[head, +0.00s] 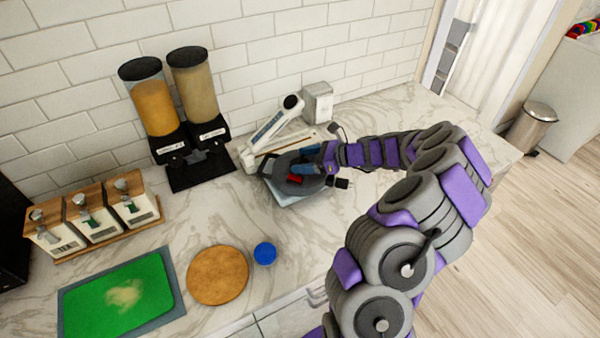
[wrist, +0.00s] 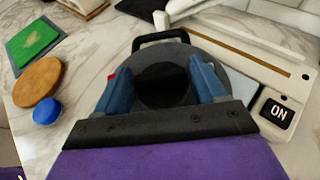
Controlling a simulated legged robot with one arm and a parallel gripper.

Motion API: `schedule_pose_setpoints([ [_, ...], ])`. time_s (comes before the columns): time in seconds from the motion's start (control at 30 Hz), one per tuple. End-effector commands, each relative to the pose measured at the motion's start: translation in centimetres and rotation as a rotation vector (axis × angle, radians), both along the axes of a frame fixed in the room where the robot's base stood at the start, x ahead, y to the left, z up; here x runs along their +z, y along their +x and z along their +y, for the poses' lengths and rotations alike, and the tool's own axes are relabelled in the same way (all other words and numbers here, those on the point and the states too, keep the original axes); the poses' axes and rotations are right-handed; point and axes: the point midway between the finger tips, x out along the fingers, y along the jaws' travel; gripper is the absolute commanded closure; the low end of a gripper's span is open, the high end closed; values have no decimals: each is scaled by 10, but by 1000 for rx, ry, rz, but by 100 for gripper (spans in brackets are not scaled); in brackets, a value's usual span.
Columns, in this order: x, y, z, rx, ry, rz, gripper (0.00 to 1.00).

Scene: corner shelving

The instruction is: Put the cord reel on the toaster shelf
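The cord reel (head: 290,186) is a dark grey, round thing with a red part, on the counter near the wall. In the wrist view the reel (wrist: 172,52) shows a black handle at its far edge and a dark centre. My gripper (head: 304,162) is right at the reel. In the wrist view my gripper (wrist: 159,76) has its two blue fingers spread apart over the reel, one on each side of the dark centre. I see no clear grip; contact is hard to judge. No shelf with a toaster is identifiable in either view.
A white device with an ON switch (wrist: 277,113) stands right beside the reel. Two dispensers (head: 186,103), a small metallic box (head: 318,102), canisters (head: 88,217), a green board (head: 118,297), a wooden disc (head: 217,275) and a blue lid (head: 265,253) occupy the counter.

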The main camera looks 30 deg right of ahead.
Motion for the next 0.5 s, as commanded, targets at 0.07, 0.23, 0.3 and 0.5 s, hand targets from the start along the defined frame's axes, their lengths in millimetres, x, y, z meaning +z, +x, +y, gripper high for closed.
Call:
schedule_pose_setpoints([
  [0.07,0,0,0,0,0,0,38],
  [0.23,0,0,-1,-1,0,0,54],
  [0.3,0,0,-1,-1,0,0,61],
  [0.5,0,0,-1,-2,0,0,80],
])
